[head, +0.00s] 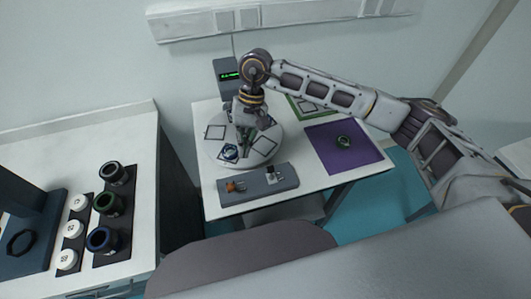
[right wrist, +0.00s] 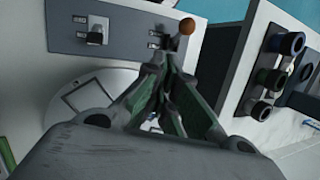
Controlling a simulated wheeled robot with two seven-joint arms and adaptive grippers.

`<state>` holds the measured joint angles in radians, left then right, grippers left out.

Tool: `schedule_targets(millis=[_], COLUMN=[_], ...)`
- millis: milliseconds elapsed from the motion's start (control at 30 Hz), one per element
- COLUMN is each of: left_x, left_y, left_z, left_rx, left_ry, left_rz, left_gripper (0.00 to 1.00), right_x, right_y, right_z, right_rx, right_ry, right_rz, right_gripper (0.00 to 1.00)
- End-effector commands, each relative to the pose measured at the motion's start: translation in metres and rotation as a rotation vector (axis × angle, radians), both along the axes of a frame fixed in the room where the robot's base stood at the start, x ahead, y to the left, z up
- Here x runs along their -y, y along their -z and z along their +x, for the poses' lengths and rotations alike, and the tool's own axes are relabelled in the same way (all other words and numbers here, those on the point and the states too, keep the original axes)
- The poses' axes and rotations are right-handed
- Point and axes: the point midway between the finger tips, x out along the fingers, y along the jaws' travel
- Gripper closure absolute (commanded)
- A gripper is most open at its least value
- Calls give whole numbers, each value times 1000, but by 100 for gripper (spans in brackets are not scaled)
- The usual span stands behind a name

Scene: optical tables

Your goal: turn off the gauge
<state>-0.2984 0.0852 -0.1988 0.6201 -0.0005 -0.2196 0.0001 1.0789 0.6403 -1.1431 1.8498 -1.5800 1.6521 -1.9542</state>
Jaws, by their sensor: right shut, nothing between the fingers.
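A dark box with a lit green readout (head: 229,76), which looks like the gauge, stands at the back of the white table. A grey control panel (head: 246,193) lies at the table's front edge, with an orange-knobbed lever (head: 233,186) on its left and a dark switch (head: 273,175) on its right. The right wrist view also shows the orange knob (right wrist: 187,26) and the switch (right wrist: 95,37). My right gripper (head: 244,137) points down over the round white disc, behind the panel. It is shut and empty, its tips (right wrist: 172,70) apart from the lever. My left gripper is out of view.
The round white disc (head: 214,146) bears square outlines and a small round item (head: 229,152). A side counter (head: 141,190) at left holds dark round parts and white caps.

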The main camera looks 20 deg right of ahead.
Motion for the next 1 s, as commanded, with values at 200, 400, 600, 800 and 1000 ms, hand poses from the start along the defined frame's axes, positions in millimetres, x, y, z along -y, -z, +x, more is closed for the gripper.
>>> schedule_targets(millis=[200,400,600,800,1000], left_x=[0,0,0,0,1], left_y=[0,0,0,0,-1], left_z=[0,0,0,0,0], left_rx=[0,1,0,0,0], left_ry=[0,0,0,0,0], left_rz=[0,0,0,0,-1], left_gripper=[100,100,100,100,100], right_x=[48,69,71,71,71], right_y=[-3,-7,-7,-7,-2], right_z=[19,26,26,26,25], right_rx=[53,68,70,70,68], right_ry=[-73,-103,-108,-107,-108], right_rz=[-170,-243,-252,-250,-251], right_gripper=[100,100,100,100,100])
